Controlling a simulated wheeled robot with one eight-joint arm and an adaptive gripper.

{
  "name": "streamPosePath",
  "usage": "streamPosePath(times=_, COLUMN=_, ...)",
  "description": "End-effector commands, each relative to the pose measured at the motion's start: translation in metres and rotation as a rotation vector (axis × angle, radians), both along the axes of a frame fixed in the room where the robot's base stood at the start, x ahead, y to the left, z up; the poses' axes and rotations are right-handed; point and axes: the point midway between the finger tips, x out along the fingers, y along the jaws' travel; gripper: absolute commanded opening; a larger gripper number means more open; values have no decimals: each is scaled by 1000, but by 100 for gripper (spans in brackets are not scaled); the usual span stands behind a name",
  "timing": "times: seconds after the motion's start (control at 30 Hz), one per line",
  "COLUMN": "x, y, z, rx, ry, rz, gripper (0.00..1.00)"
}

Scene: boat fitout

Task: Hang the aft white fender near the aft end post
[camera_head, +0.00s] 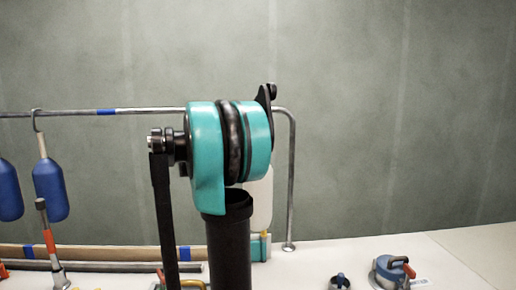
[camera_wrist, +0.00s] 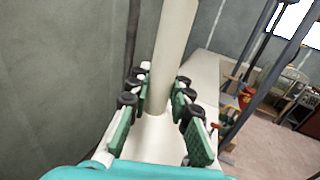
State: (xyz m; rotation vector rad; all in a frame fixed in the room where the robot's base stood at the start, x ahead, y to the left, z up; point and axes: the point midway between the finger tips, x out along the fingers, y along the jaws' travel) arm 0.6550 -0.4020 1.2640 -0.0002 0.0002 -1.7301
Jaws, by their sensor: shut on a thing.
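The white fender (camera_head: 260,200) shows in the head view just left of the aft end post (camera_head: 291,185), below the rail; my arm hides most of it, including its top. In the wrist view the white fender's long pale neck (camera_wrist: 174,50) runs up between my fingers from a wider white body. My gripper (camera_wrist: 157,108) is shut on this neck, its green-padded fingers on both sides. My gripper cannot be made out in the head view behind my teal arm joint. Whether the hook touches the rail (camera_head: 60,114) is hidden.
Two blue fenders hang at the left, one clearly by a hook (camera_head: 37,120). Blue tape (camera_head: 106,112) marks the rail. A winch-like fitting (camera_head: 392,270) and a smaller one (camera_head: 340,282) stand on the white deck at right. An orange-handled tool (camera_head: 50,240) stands lower left.

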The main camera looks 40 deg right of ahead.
Motion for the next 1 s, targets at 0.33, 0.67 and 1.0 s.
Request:
streamPosePath(times=0.33, x=21, y=-13, z=0, rx=-1, ry=0, rz=0, gripper=0)
streamPosePath(times=0.67, x=40, y=-25, z=1, rx=-1, ry=0, rz=0, gripper=0)
streamPosePath(times=1.0, x=60, y=-37, z=1, rx=-1, ry=0, rz=0, gripper=0)
